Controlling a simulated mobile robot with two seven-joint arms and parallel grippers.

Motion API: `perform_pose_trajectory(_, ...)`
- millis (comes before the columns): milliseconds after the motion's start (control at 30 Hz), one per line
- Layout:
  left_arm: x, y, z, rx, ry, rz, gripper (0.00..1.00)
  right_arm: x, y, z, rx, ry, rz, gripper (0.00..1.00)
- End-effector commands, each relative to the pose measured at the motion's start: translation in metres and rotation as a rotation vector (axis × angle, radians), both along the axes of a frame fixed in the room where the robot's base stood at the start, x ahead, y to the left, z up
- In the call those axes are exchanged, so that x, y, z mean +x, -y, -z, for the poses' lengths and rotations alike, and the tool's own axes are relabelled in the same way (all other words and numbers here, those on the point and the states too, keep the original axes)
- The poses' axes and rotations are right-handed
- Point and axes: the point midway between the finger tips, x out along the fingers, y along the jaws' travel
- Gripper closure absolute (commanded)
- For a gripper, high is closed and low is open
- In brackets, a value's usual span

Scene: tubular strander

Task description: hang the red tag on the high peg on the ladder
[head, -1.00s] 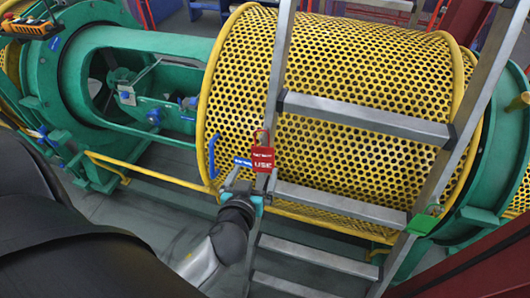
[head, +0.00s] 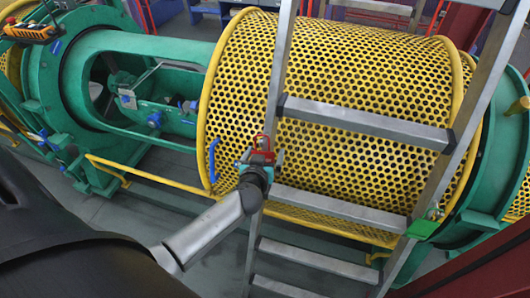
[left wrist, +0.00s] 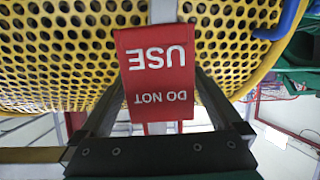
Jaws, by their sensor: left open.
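The red tag (head: 262,156) hangs by a red loop at the left rail of the ladder (head: 365,125). My left gripper (head: 261,160) is in front of it and hides most of it. In the left wrist view the red tag (left wrist: 155,70) shows large, its "DO NOT USE" lettering upside down. The open fingers of the left gripper (left wrist: 160,100) stand on either side of it. I cannot tell whether they touch it. I cannot make out the high peg. My right gripper is not in view.
A green tag (head: 422,229) hangs on the right rail. The yellow perforated drum guard (head: 350,70) lies close behind the ladder. A blue handle (head: 212,160) is left of the tag, and a yellow rail (head: 150,178) runs low at the left.

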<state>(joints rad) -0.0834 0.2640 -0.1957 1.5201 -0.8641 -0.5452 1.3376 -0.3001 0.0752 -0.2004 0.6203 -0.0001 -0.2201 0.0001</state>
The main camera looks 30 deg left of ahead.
Motion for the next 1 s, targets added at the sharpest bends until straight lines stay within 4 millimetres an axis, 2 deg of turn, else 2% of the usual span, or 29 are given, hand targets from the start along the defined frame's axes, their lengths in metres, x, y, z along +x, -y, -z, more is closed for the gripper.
perform_pose_trajectory(400,0.0049,-0.0019,0.0021,0.001,0.000,0.000,0.00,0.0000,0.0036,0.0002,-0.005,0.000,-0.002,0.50)
perform_pose_trajectory(1000,0.0045,-0.0019,0.0020,0.001,0.000,0.000,0.68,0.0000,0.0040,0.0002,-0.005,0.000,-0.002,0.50)
